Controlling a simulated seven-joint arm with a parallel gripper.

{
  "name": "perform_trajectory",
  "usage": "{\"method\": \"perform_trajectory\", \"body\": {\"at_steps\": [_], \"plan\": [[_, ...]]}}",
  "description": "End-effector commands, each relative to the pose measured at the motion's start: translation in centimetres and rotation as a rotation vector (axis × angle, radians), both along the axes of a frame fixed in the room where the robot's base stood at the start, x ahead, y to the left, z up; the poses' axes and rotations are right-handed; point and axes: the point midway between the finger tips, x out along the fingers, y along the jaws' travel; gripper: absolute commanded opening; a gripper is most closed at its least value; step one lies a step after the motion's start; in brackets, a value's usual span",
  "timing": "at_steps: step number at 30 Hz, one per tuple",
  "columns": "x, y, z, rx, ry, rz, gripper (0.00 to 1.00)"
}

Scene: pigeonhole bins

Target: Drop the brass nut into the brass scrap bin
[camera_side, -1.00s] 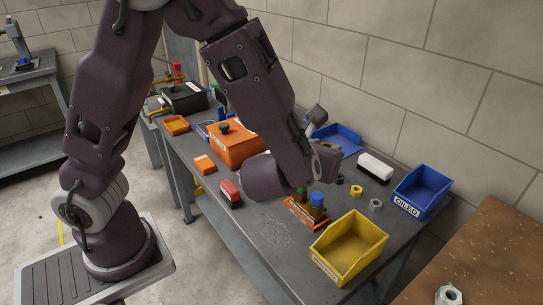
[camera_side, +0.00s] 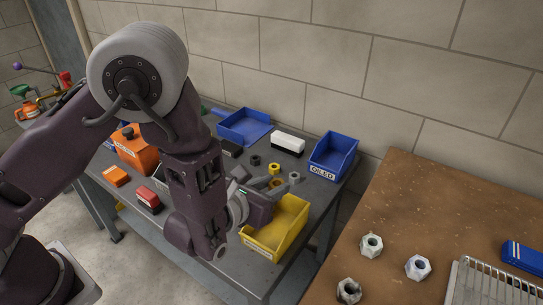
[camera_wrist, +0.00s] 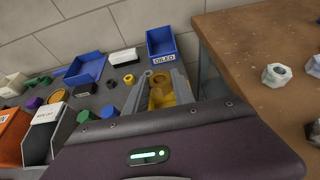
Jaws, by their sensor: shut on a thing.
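My gripper (camera_side: 275,186) is at the back left of the yellow bin (camera_side: 262,242), above or just behind its rim; the exact height is unclear. Its two grey fingers are shut on a brass-brown nut (camera_side: 278,184). In the wrist view the nut (camera_wrist: 160,84) sits between the fingertips, with yellow bin wall (camera_wrist: 184,91) showing beyond. The yellow bin's label is too small to read. I cannot tell by label which is the brass scrap bin.
A yellow nut (camera_side: 274,169), a black nut (camera_side: 255,160) and a grey nut (camera_side: 295,177) lie behind the gripper. A blue bin marked OILED (camera_side: 333,157) stands back right. A white-topped block (camera_side: 288,143) is near the wall. A brown bench (camera_side: 410,205) holds several large nuts.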

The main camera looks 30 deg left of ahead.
Motion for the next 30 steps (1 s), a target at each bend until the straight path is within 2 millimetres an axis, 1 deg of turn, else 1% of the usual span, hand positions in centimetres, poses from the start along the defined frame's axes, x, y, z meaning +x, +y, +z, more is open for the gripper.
{"method": "perform_trajectory", "body": {"at_steps": [1, 3, 10, 18, 24, 27, 30], "plan": [[-0.1, 0.0, -1.5, 0.005, 0.004, -0.002, 0.00], [0.0, 0.0, -2.9, 0.003, 0.002, 0.000, 0.00], [0.0, 0.0, -5.2, 0.001, 0.000, 0.000, 0.00], [0.0, 0.1, -9.3, 0.001, 0.001, 0.002, 0.00], [0.0, 0.0, -12.1, 0.000, -0.001, 0.001, 0.00], [0.0, 0.0, -13.0, -0.001, -0.001, 0.001, 0.00], [0.0, 0.0, -13.5, -0.001, -0.001, 0.002, 0.00]]}}
